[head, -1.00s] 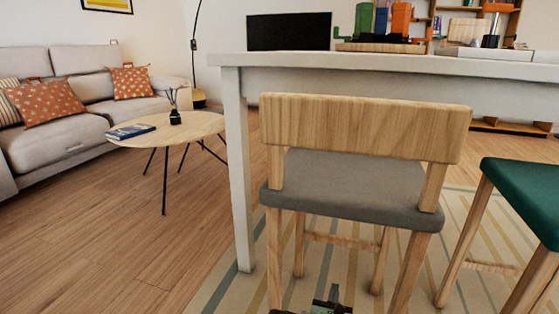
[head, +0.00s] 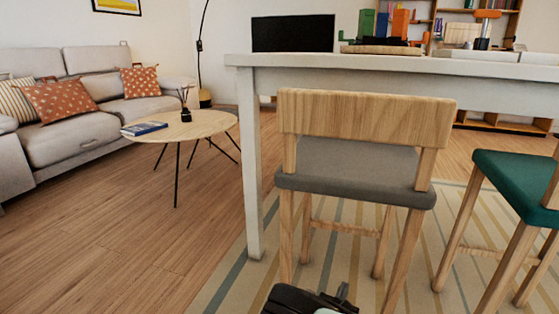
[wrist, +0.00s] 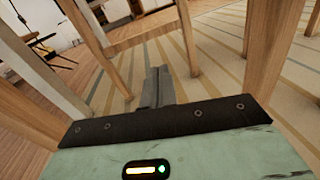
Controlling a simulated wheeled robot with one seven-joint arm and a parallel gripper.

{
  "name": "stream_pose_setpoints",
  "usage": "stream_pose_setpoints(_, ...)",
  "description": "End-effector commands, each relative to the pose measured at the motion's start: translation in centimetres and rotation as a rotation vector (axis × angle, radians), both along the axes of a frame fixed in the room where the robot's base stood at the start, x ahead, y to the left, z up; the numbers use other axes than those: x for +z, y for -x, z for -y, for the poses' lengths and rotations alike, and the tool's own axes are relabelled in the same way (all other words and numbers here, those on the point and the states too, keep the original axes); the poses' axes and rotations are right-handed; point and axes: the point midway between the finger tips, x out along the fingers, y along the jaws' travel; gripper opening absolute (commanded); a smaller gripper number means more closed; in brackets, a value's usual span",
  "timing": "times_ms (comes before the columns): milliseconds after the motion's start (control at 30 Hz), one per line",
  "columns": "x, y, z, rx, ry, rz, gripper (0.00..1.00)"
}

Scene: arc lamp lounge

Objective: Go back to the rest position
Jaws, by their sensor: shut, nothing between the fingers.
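My gripper (wrist: 158,86) shows in the wrist view with its two fingers together and nothing between them. In the head view only a dark part of my gripper (head: 342,292) shows at the bottom edge, low in front of the grey-seated wooden chair (head: 365,118). In the wrist view wooden chair legs (wrist: 262,48) stand on both sides of the fingers, and a crossbar (wrist: 150,38) lies beyond them. I cannot tell whether anything touches the legs.
A white table (head: 400,64) stands behind the chair. A green-seated stool (head: 520,180) is at the right. A round coffee table (head: 185,127) and a grey sofa (head: 75,135) are at the left. Wooden floor (head: 130,230) between is clear.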

Motion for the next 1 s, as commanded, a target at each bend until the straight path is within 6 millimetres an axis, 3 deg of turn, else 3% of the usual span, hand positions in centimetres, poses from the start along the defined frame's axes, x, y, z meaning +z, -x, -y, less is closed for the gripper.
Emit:
stream_pose_setpoints(267,3.6,1.7,2.0,-0.23,-0.154,-0.009,0.0)
stream_pose_setpoints(467,7.5,5.0,3.3,-0.487,-0.347,-0.038,0.0)
stream_pose_setpoints(667,12.8,10.6,3.0,-0.802,-0.623,-0.1,0.0)
stream_pose_setpoints(1000,23.2,20.7,-0.8,-1.194,-1.082,-0.225,0.0)
